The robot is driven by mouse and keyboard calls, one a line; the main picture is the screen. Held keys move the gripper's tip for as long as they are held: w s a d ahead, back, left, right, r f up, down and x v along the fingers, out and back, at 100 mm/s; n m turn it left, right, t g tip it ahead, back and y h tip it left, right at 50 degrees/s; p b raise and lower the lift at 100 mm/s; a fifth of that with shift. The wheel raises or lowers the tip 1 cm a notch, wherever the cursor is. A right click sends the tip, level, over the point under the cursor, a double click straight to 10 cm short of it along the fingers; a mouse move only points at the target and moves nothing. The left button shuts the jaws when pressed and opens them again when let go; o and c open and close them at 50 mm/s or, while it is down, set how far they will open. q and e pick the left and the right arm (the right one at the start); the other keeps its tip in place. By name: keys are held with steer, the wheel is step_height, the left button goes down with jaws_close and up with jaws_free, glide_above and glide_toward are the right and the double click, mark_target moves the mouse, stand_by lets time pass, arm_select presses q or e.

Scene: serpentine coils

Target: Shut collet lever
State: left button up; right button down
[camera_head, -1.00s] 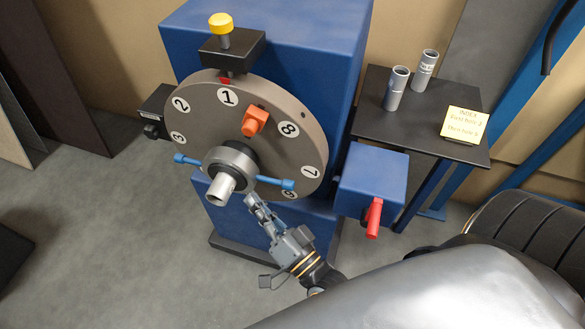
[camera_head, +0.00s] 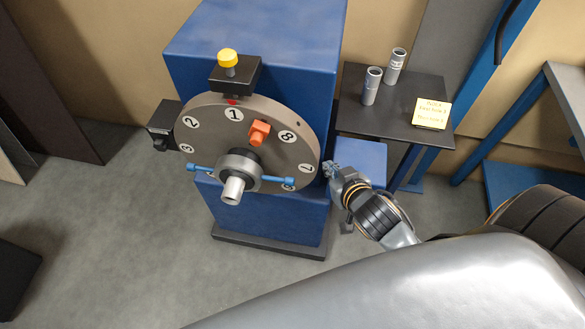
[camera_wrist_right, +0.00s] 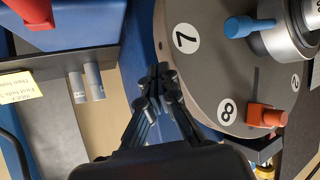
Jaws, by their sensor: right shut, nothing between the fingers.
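A round grey dial plate (camera_head: 205,112) with numbers faces me on a blue machine (camera_head: 270,45). A dark grey collet hub (camera_head: 238,166) with a pale tube (camera_head: 232,190) sits at its lower middle. A blue-tipped crossbar (camera_head: 277,181) sticks out on both sides of the hub; one end (camera_wrist_right: 250,27) shows in the right wrist view. A red lever (camera_wrist_right: 35,12) shows at the upper left there; in the head view my arm hides it. My right gripper (camera_head: 330,169) is shut and empty, right of the dial near the 7. Its fingertips (camera_wrist_right: 160,75) also show beside the dial's rim. My left gripper is out of view.
A blue box (camera_head: 360,155) stands right behind my right gripper. A dark shelf (camera_head: 400,122) holds two grey tubes (camera_head: 372,86) and a yellow note (camera_head: 431,113). An orange block (camera_head: 259,133) and yellow knob (camera_head: 227,58) project from the machine.

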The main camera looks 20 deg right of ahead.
steer(key=w+d+r+n+t+y, duration=0.25)
steer(key=w+r+t+y, duration=0.3)
steer(key=r, duration=0.35)
steer(key=s+a+f+n+g+y+p, duration=0.1)
steer(key=s+a+f+n+g+y, duration=0.25)
steer(key=s+n+g+y, duration=0.4)
steer(key=shift+g+y, duration=0.3)
steer(key=shift+g, duration=0.6)
steer(key=shift+w+a+f+p, duration=0.4)
steer(key=shift+w+a+f, duration=0.6)
steer(key=shift+a+f, duration=0.35)
steer(key=shift+w+a+f+p, duration=0.4)
steer(key=shift+w+a+f, duration=0.65)
steer(key=shift+a, duration=0.35)
steer(key=shift+w+a+f+p, duration=0.4)
steer(key=shift+w+a+f, duration=0.55)
steer(key=shift+a+f, duration=0.4)
